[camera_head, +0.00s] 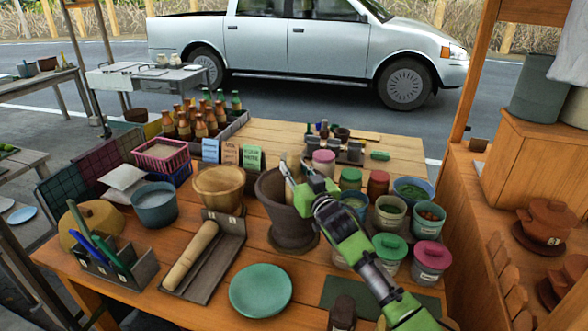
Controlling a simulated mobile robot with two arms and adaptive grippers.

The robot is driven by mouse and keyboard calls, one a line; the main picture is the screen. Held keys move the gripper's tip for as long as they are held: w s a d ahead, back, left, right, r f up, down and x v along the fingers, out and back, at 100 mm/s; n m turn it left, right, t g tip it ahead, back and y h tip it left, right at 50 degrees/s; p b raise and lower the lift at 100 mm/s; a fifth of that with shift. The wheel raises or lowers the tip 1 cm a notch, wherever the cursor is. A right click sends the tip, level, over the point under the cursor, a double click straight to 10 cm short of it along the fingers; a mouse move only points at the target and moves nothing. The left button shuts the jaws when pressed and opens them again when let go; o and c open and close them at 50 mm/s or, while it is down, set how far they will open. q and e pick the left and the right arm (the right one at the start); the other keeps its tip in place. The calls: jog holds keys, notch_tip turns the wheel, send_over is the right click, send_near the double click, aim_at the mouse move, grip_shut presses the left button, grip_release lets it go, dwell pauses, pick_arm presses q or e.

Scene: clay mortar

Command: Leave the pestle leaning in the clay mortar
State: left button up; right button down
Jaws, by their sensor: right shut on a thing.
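The dark brown clay mortar (290,237) stands upright on the wooden table, near the middle of the view. My right gripper (298,176) is over the mortar's mouth, its arm coming in from the lower right. It is shut on a tan pestle (293,162), of which only a small part shows between and behind the fingers. The gripper and the mortar wall hide the pestle's lower end, so I cannot tell whether it touches the mortar's inside. My left gripper is not in view.
A wooden bowl (219,186) stands close left of the mortar. A wooden roller (190,256) lies in a grey tray in front of it. A green plate (261,290) is at the front. Lidded pots (390,247) crowd the right side. Bottles (200,124) stand behind left.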

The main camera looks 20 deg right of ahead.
jog(key=c, duration=1.6)
grip_release()
jog(key=shift+r, duration=0.1)
jog(key=shift+o, duration=0.2)
